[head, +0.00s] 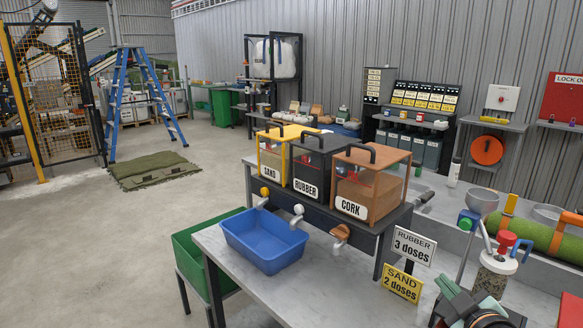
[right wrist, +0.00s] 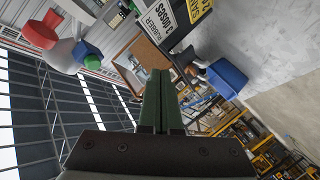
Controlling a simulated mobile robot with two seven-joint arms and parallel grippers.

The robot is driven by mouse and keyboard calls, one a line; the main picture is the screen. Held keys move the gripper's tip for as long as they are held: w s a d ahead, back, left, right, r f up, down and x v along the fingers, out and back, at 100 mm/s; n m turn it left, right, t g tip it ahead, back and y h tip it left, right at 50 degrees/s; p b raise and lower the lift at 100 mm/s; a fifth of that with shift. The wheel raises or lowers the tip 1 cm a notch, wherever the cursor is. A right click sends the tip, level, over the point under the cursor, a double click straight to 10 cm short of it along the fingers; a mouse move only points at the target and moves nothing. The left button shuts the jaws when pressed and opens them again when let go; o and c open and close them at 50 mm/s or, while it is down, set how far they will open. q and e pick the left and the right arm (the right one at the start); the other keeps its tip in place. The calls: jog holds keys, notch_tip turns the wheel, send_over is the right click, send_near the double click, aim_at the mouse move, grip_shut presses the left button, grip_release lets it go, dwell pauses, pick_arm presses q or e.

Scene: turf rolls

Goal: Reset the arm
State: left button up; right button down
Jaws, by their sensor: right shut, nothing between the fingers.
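My right gripper (head: 447,287) shows at the bottom right of the head view, beside the grey bench. In the right wrist view its two green fingers (right wrist: 158,75) lie together with nothing between them. It holds nothing. My left gripper is not in the head view. A blue bin (head: 264,240) sits on the front of the bench, well left of my right gripper. The sand (head: 270,160), rubber (head: 310,165) and cork (head: 371,185) dispensers stand on a dark rack behind it.
A white sign for rubber (head: 412,246) and a yellow sign for sand (head: 402,284) stand near my right gripper. A jar with a red-topped device (head: 497,272) and a green turf roll (head: 545,236) are close on the right. The bench front (head: 330,295) is clear.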

jog(key=s+a+f+m+g, duration=0.1)
jog(key=s+f+g, duration=0.1)
jog(key=s+f, duration=0.2)
jog(key=s+a+f+m+g, duration=0.1)
jog(key=s+a+f+g, duration=0.1)
jog(key=f, duration=0.4)
jog(key=s+a+f+m+g, duration=0.1)
jog(key=s+a+f, duration=0.1)
jog(key=s+f, duration=0.3)
jog(key=shift+s+a+g, duration=0.15)
jog(key=shift+s+g, duration=0.15)
jog(key=shift+g, duration=0.1)
jog(key=s+a+f+m+g+y, duration=0.1)
jog(key=s+a+f+g, duration=0.25)
jog(key=s, duration=0.45)
jog(key=s+a+f+m+g+y, duration=0.1)
jog(key=s+a+f+m+g, duration=0.1)
jog(key=s+f, duration=0.35)
jog(key=w+a+f+t+y, duration=0.2)
jog(key=a+f+t, duration=0.2)
jog(key=f, duration=0.5)
jog(key=shift+w+a+f+t, duration=0.2)
jog(key=shift+f+t, duration=0.05)
jog(key=shift+t, duration=0.4)
